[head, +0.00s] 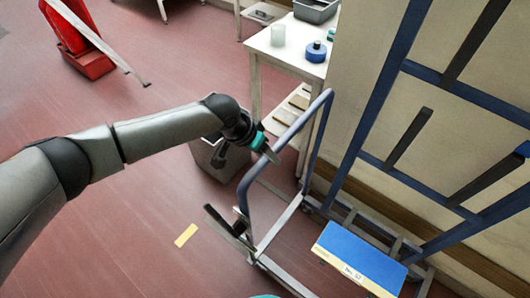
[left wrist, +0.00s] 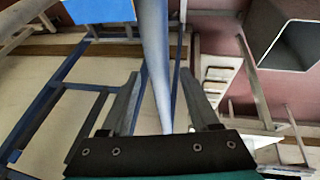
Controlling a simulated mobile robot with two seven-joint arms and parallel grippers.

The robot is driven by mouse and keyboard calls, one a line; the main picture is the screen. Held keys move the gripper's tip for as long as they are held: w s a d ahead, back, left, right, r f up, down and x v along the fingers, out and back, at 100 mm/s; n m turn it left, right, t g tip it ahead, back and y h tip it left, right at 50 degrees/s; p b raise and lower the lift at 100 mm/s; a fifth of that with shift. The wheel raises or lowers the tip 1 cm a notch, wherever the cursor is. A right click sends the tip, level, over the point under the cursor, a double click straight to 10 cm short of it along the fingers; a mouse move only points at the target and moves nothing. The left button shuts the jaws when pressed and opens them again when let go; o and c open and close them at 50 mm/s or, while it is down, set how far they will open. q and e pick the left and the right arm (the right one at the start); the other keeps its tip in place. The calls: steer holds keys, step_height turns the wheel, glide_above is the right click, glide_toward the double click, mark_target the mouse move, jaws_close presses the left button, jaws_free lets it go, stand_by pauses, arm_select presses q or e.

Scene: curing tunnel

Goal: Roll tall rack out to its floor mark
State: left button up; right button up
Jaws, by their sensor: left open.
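The tall rack (head: 367,113) stands at the right against the wall, with blue uprights and dark arms. A blue-grey tubular handle (head: 318,107) rises at its near end. My left gripper (head: 269,153) is at the handle's sloping tube. In the left wrist view the tube (left wrist: 153,40) runs between the two fingers of the open gripper (left wrist: 160,90); I cannot tell whether they touch it. A yellow strip (head: 186,235) lies on the floor left of the rack. My right gripper is not seen.
A blue labelled panel (head: 362,256) lies low on the rack. A white table (head: 276,47) with a blue roll (head: 316,52) stands behind the handle. A grey bin (head: 210,160) is under my forearm. Red floor is clear at left, with a red object (head: 75,35) farther back.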

arm_select(q)
steer(key=shift+c, duration=0.2)
jaws_close()
stand_by(1.1)
